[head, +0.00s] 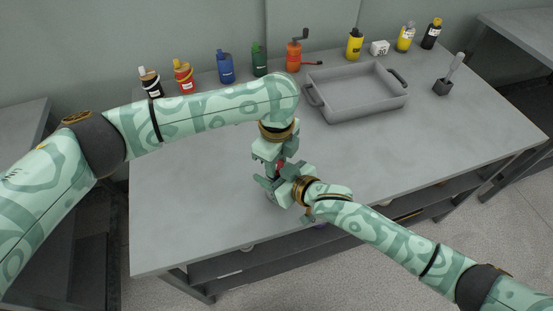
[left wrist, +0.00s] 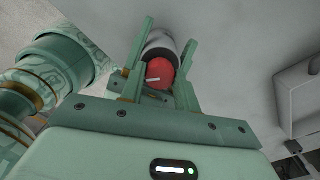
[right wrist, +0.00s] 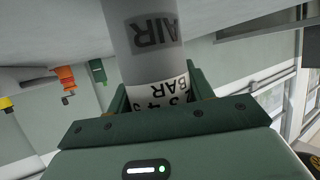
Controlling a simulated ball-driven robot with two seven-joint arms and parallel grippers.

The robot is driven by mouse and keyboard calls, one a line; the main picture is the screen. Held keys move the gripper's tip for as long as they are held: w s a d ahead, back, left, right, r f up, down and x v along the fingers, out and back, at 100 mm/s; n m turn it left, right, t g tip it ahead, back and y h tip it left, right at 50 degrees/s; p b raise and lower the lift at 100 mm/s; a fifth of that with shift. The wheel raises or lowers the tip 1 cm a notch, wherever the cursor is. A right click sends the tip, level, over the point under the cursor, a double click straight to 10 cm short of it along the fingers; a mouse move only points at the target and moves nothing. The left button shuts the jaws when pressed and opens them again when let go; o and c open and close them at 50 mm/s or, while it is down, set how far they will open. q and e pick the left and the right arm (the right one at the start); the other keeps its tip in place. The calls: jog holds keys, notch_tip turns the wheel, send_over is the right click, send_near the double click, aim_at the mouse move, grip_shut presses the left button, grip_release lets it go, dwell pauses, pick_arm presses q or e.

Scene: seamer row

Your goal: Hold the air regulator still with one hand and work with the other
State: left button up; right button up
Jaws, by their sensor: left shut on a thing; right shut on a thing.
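The air regulator is a grey cylinder with a red knob (head: 280,163), mostly hidden by my grippers in the head view. In the left wrist view its red knob (left wrist: 160,73) sits between the fingers of my left gripper (left wrist: 168,45), with the grey body (left wrist: 162,42) beyond. My left gripper (head: 271,158) comes from above and is shut on it. My right gripper (head: 273,186) is shut on it from the side, lower down. The right wrist view shows the regulator body (right wrist: 140,65) with an upside-down AIR label and a BAR scale between the fingers.
A grey tray (head: 313,98) stands at the back right of the grey table (head: 190,215). Several bottles and an orange hand-cranked grinder (head: 294,57) line the back edge. A dark holder with a grey handle (head: 443,86) stands right. The front left table is clear.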

pick_arm(q)
jog(key=shift+n, duration=0.6)
jog(key=o, duration=1)
notch_tip(320, 180, up, 12)
jog(key=shift+r, duration=0.1)
